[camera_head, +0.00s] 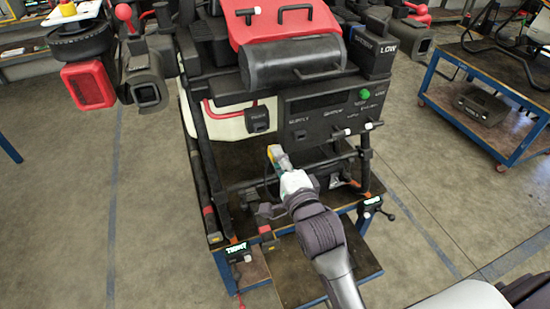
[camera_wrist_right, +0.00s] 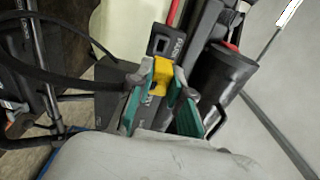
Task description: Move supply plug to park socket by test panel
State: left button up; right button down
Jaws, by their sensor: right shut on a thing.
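The yellow supply plug (camera_wrist_right: 162,76) is held between the green-padded fingers of my right gripper (camera_wrist_right: 158,102) in the right wrist view. In the head view my right gripper (camera_head: 276,158) is in front of the machine, below the black test panel (camera_head: 322,108). A small black square socket (camera_head: 257,119), which I take as the park socket, sits on the pale tank left of the panel. It also shows in the right wrist view (camera_wrist_right: 164,45), beyond the plug and apart from it. The plug's front end and its cable joint are not clear. My left gripper is out of view.
A black cylinder (camera_head: 294,63) and a red cover (camera_head: 270,22) are above the panel. Dark frame bars (camera_head: 197,130) stand left of my arm. A dark cable (camera_wrist_right: 70,78) loops in from the left in the wrist view. A blue cart (camera_head: 485,105) stands at right.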

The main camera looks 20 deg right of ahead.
jog(key=shift+d, duration=0.15)
jog(key=shift+w+a, duration=0.15)
jog(key=shift+a, duration=0.05)
jog(key=w, duration=0.3)
jog(key=shift+w+a, duration=0.1)
jog(key=shift+a, duration=0.05)
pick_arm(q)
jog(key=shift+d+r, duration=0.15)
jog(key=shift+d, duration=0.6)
pick_arm(e)
jog(key=shift+w, duration=1.2)
pick_arm(q)
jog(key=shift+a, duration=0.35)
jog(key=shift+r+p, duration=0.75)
jog(key=shift+p, duration=0.2)
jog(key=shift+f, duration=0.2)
pick_arm(e)
jog(key=shift+w+a, duration=0.1)
jog(key=shift+w, duration=1.15)
